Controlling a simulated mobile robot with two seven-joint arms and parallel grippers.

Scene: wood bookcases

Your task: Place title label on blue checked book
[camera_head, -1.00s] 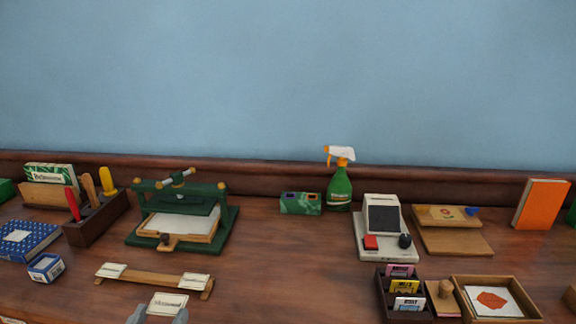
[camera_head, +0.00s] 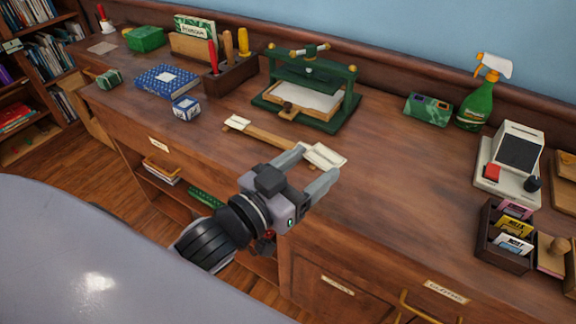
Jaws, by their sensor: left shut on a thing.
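The blue checked book (camera_head: 152,83) lies flat at the left of the desk, with a pale blank patch on its cover. My left gripper (camera_head: 308,168) is above the desk's front edge, shut on a cream title label (camera_head: 318,157) between its fingertips. The held label overlaps in view with the right end of the wooden label rack, so their edges are hard to separate. Another label (camera_head: 237,122) rests on the rack's left end. The rack (camera_head: 265,136) lies right of the book, nearer my gripper. My right gripper is out of view.
A green press (camera_head: 310,88) is behind the rack. A green block (camera_head: 109,78) sits left of the book.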

